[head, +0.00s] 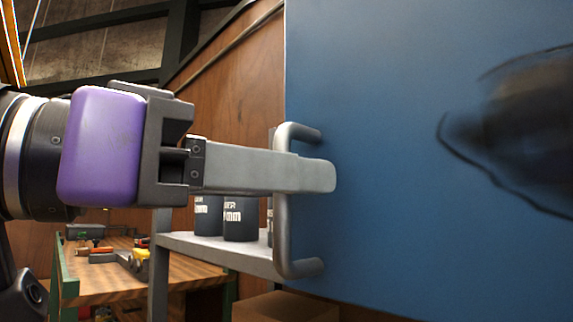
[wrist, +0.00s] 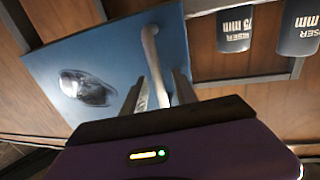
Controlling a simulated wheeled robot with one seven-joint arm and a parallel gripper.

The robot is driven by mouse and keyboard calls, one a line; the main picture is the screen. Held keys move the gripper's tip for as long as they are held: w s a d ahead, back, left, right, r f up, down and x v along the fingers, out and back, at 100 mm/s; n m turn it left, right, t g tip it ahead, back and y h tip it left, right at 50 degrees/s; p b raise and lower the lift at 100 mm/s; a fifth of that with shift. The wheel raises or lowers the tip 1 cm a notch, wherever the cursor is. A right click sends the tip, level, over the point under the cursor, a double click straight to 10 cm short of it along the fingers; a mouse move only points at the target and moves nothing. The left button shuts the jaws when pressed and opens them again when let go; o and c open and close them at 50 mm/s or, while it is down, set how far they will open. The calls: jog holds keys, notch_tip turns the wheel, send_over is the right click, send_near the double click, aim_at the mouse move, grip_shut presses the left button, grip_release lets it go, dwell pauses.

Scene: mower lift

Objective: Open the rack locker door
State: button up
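The blue locker door (head: 400,240) fills the right of the head view, and it also shows in the wrist view (wrist: 110,50). Its grey bar handle (head: 297,268) stands upright near the door's left edge. My gripper (head: 318,175) reaches across the handle from the left, with one finger hiding the handle's middle. In the wrist view the handle (wrist: 152,50) runs between my two fingers, with gaps beside it, so the gripper looks open around it. I cannot tell whether the door is ajar.
A grey shelf (head: 222,249) with dark labelled canisters (head: 240,220) stands left of the door. A wooden workbench (head: 190,270) with tools is farther left. A cardboard box (head: 285,306) sits below the shelf. A dark reflection shows on the door.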

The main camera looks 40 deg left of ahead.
grip_shut()
dwell(1.5)
